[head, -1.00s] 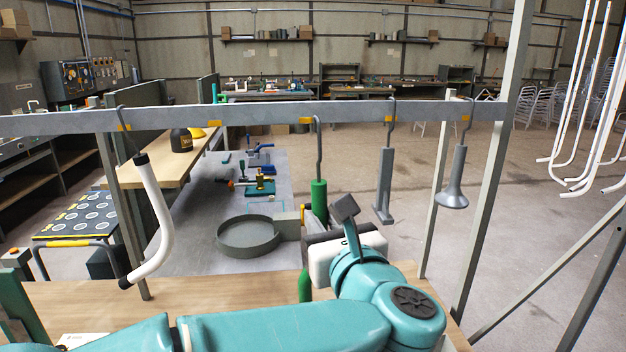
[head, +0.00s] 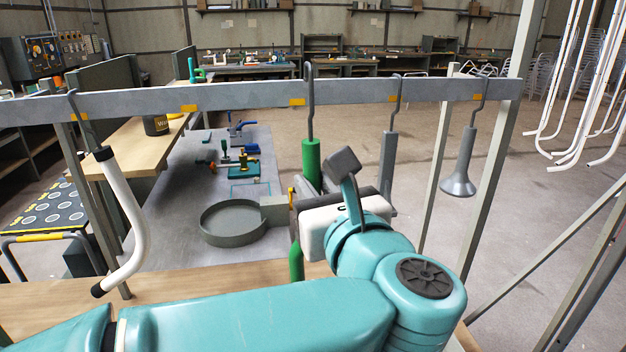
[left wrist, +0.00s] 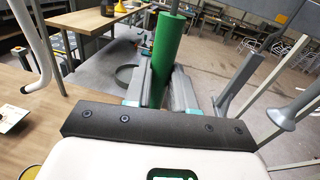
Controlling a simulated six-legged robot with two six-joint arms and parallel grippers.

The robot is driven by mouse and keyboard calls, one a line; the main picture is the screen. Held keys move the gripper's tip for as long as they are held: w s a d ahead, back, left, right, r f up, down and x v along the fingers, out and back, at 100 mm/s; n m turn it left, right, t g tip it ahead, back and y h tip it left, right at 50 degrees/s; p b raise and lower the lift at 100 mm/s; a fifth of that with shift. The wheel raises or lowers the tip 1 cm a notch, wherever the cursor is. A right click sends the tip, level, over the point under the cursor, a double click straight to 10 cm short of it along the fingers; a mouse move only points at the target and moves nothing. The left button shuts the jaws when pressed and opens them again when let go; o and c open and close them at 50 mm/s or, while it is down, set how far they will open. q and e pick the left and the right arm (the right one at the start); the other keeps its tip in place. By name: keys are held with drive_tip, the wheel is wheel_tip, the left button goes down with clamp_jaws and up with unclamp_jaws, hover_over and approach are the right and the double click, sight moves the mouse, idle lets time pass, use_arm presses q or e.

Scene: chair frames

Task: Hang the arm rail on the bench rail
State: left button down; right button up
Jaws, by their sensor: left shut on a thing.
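The bench rail (head: 240,101) is a long grey bar with yellow marks across the head view. The arm rail (head: 312,163) is a green bar with a grey hook on top; its lower green part shows below my wrist. My left gripper (left wrist: 158,92) is shut on the green bar and holds it upright. In the head view the hook's bend stands above the rail's top edge, beside a yellow mark, with its shank in front of the rail. I cannot tell whether the hook touches the rail. The left fingers are mostly hidden in the head view. My right gripper is out of view.
A white curved bar (head: 122,215) hangs from the rail at left. A grey bar (head: 388,160) and a grey flared piece (head: 461,165) hang to the right. A round grey tray (head: 233,222) lies on the bench behind. Posts stand at right.

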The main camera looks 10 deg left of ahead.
use_arm(q)
drive_tip(key=shift+r, duration=0.1)
idle(0.5)
drive_tip(key=shift+f+b, duration=0.2)
drive_tip(key=shift+b, duration=0.5)
drive_tip(key=shift+d+f+b+x, duration=0.15)
drive_tip(key=shift+b+x, duration=0.1)
drive_tip(key=shift+x, duration=1.05)
drive_tip(key=shift+d+f+b+x, duration=0.1)
drive_tip(key=shift+d+b+x, duration=0.1)
drive_tip(key=shift+x, duration=1.1)
drive_tip(key=shift+w, duration=0.25)
drive_tip(key=shift+b, duration=0.4)
